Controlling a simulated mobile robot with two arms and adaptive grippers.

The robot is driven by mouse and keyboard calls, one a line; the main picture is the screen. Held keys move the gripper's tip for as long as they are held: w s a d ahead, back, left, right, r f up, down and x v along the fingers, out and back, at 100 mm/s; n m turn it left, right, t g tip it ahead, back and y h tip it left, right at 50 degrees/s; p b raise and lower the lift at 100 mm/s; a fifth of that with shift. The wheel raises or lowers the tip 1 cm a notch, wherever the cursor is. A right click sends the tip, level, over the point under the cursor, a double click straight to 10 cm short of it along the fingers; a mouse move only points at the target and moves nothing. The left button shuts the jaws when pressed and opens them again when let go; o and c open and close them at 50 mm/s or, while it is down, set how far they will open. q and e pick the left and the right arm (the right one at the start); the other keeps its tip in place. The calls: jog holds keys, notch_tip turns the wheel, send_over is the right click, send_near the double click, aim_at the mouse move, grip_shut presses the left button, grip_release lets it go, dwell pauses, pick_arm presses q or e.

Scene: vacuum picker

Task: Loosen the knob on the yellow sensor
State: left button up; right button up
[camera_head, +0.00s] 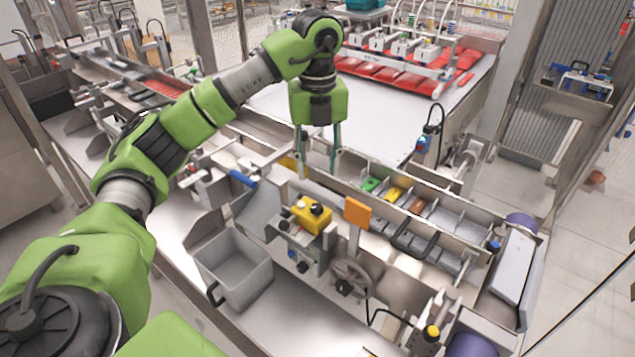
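The yellow sensor (304,222) is a small yellow box mounted on a bracket near the middle of the machine's front side. A dark knob (317,209) sits on its top right. My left gripper (317,170) points down above and slightly behind the sensor in the picture. Its two thin fingers are spread apart with nothing seen between them. They appear clear of the sensor and the knob. My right gripper is not in view.
A grey bin (234,268) stands left of the sensor. An orange plate (357,212) stands upright right of it, and a handwheel (351,279) is below. A channel with green, yellow and brown blocks (394,194) runs behind. A white table (385,125) lies farther back.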

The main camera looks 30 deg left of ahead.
pick_arm(q)
jog(key=shift+r, duration=0.8)
